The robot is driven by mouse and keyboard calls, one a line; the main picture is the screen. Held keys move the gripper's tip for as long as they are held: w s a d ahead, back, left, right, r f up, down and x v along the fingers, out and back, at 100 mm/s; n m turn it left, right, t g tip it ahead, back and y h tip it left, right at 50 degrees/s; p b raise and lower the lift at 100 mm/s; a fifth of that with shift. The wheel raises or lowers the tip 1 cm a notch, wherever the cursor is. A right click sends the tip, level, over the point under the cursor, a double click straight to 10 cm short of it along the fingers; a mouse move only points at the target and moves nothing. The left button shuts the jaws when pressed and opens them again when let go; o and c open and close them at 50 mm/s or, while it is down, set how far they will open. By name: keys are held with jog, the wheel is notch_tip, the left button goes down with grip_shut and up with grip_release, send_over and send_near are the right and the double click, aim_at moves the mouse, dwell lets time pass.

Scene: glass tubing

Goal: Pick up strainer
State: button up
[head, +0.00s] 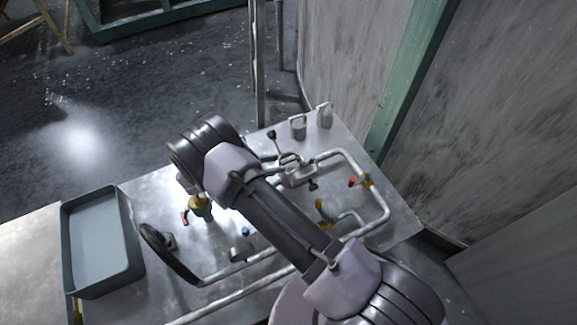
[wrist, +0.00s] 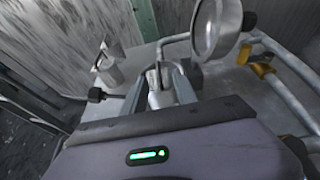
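My gripper (wrist: 159,77) shows in the wrist view with its two grey fingers apart. A pale metal body (wrist: 160,97) shows between them; I take it to be part of the strainer, but cannot tell whether the fingers touch it. In the head view, the grey metal fitting I take for the strainer (head: 299,176) sits by the end of the bent pipe, partly behind my arm. My arm hides the gripper in that view. A round metal ring-shaped part (wrist: 215,28) stands close at the upper right of the wrist view.
Bent metal pipework (head: 384,203) with red and yellow handles covers the table's right side. Two metal cups (head: 298,128) (head: 325,115) stand at the far corner. A grey tray (head: 100,245) is at the left.

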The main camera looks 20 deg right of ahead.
aim_at(286, 162)
jog(key=b+x, duration=0.1)
jog(key=x, duration=0.1)
jog(key=b+x, duration=0.1)
jog(key=x, duration=0.2)
jog(key=shift+w+d+f, duration=0.15)
jog(key=shift+f, duration=0.15)
jog(key=shift+r, duration=0.1)
grip_shut()
dwell(0.9)
